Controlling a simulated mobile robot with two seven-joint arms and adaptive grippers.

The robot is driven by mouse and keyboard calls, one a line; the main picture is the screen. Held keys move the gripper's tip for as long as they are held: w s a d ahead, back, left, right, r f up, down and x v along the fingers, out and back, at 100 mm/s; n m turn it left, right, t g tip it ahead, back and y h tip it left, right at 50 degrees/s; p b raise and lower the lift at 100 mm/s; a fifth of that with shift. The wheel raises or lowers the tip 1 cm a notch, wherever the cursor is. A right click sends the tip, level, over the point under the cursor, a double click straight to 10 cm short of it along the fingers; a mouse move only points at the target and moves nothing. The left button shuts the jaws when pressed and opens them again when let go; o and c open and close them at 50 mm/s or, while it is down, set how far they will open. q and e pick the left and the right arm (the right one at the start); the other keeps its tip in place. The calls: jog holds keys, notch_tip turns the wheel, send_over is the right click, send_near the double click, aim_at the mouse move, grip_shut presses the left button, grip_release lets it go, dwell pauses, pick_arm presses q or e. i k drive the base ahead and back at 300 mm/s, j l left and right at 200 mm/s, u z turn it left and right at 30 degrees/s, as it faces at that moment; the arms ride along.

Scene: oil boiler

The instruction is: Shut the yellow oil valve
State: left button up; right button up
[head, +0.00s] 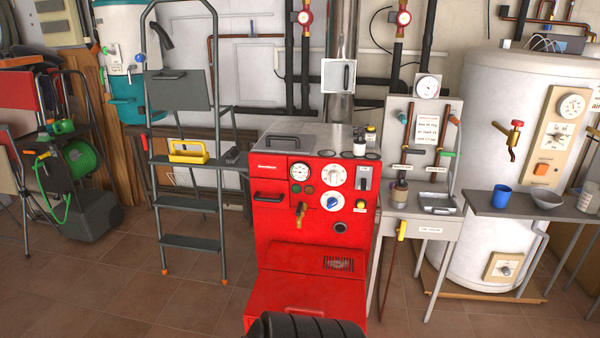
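A yellow valve lever (402,229) is at the front edge of the small grey side table (445,232), just right of the red boiler (308,200). The lever points mostly downward, and a small white label sits to its right, too small to read. A brass tap (300,212) is on the boiler front, with dials and a small yellow knob (360,206) to its right. Neither of my grippers is in view. A dark ribbed shape at the bottom centre hides part of the boiler's lower front.
A stepladder (188,205) holding a yellow caddy (188,152) stands left of the boiler. A white tank (490,150) stands behind a grey shelf with a blue cup (502,196) and bowl (547,199). Tiled floor is free at front left and front right.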

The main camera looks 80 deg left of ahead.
aim_at(400, 234)
jog(key=u, duration=2.75)
